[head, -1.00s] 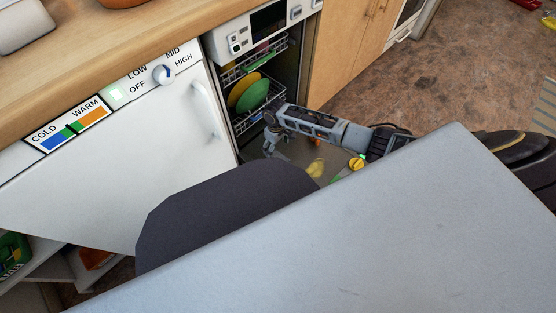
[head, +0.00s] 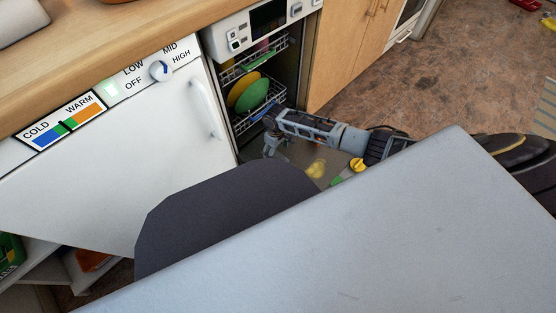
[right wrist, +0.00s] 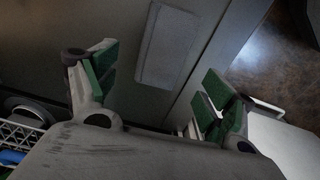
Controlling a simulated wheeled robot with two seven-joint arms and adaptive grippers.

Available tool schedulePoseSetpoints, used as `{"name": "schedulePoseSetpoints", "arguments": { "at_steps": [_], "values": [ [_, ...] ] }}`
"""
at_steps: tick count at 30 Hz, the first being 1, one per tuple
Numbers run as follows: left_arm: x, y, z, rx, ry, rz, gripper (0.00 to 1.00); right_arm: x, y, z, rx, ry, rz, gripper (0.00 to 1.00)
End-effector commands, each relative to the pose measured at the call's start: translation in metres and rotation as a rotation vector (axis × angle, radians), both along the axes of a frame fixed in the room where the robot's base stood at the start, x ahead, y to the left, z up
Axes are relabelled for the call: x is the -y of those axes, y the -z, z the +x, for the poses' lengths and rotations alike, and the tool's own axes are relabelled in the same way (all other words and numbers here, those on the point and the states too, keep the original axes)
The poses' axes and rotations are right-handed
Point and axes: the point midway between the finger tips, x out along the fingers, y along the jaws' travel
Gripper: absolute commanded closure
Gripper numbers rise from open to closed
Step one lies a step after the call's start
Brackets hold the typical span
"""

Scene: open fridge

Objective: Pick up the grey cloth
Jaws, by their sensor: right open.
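I cannot make out a grey cloth for certain in either view. My right gripper (head: 269,150) is at the front of the open dishwasher, beside its lower rack in the head view. In the right wrist view the right gripper (right wrist: 158,70) is open, its green-padded fingers wide apart with nothing seen between them. Beyond the fingers is a grey surface with a lighter rounded rectangular panel (right wrist: 174,43); I cannot tell whether this is part of the door. My left gripper is not in view.
The dishwasher's lower rack (head: 246,122) holds a green plate (head: 253,95) and a yellow plate (head: 243,86). A white appliance with a handle (head: 205,108) stands to its left under the wooden counter (head: 110,45). A large pale grey surface (head: 400,240) blocks the lower right.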

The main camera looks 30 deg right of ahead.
Motion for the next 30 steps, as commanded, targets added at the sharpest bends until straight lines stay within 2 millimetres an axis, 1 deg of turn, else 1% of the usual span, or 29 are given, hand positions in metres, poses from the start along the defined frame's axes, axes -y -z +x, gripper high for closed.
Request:
{"name": "schedulePoseSetpoints", "arguments": {
  "at_steps": [12, 21, 25, 30],
  "values": [
    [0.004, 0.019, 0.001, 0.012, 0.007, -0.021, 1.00, 0.000, 0.024, -0.001, -0.001, 0.000, -0.001, 0.17],
    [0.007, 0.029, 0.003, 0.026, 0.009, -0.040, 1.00, -0.001, 0.042, -0.001, 0.000, 0.000, 0.000, 0.17],
    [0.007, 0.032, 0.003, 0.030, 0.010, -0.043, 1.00, 0.000, 0.047, -0.001, 0.000, 0.001, 0.000, 0.17],
    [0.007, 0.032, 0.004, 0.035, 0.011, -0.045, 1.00, 0.000, 0.049, -0.001, 0.000, 0.001, 0.000, 0.17]
  ]
}}
